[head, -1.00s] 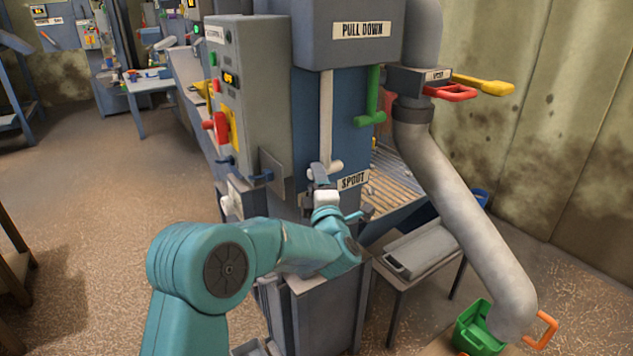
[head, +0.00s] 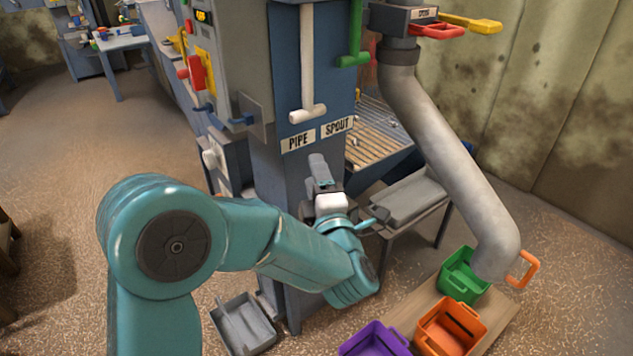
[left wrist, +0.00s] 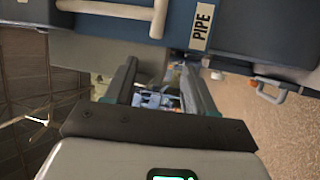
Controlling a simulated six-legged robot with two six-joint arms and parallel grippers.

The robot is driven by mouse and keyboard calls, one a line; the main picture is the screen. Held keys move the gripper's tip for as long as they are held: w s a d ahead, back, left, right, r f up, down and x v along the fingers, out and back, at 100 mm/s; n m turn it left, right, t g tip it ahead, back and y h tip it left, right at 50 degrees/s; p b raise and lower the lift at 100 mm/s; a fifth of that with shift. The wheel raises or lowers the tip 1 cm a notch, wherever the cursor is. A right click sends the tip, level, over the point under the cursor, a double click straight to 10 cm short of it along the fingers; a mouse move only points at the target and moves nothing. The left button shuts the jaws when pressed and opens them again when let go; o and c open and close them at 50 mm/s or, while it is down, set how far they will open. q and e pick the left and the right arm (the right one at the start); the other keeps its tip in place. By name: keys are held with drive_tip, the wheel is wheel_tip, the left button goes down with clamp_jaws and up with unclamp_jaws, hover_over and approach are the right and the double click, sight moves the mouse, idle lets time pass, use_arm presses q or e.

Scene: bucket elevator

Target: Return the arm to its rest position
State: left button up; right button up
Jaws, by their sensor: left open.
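My left arm comes in from the left in the head view, and its left gripper (head: 322,170) is in front of the blue elevator housing (head: 270,150). The gripper is below the white T-shaped pull handle (head: 306,70) and apart from it. In the left wrist view the two fingers of my left gripper (left wrist: 158,85) are spread with nothing held between them. The white handle (left wrist: 120,10) and the PIPE label (left wrist: 202,26) show above the fingers there. My right gripper is not in view.
A grey pipe (head: 440,140) slopes down to a green bin (head: 461,274). Orange (head: 450,325) and purple (head: 375,340) bins stand nearby. A grey tray (head: 243,322) lies on the floor at the housing's foot. A control box (head: 215,60) stands left.

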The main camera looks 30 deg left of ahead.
use_arm(q)
drive_tip(key=shift+s+d, duration=0.1)
drive_tip(key=shift+s, duration=0.05)
idle(0.3)
drive_tip(key=s+d+f+m+g+h+p, duration=0.15)
drive_tip(key=f+m+h+p, duration=0.4)
drive_tip(key=f, duration=0.65)
drive_tip(key=s+d+f+m+g+h+p, duration=0.15)
drive_tip(key=f+m+g+h+p, duration=0.3)
drive_tip(key=f, duration=0.75)
drive_tip(key=s+d+f+m+g+h, duration=0.4)
drive_tip(key=s+d+m, duration=0.2)
drive_tip(key=s, duration=0.4)
drive_tip(key=s+d+f+m+g+h, duration=0.3)
drive_tip(key=s+m, duration=0.5)
drive_tip(key=s, duration=0.3)
drive_tip(key=d+f+h, duration=0.1)
drive_tip(key=d+f, duration=0.1)
drive_tip(key=d, duration=0.1)
drive_tip(key=shift+d+f+g, duration=0.15)
drive_tip(key=shift+d+g, duration=0.25)
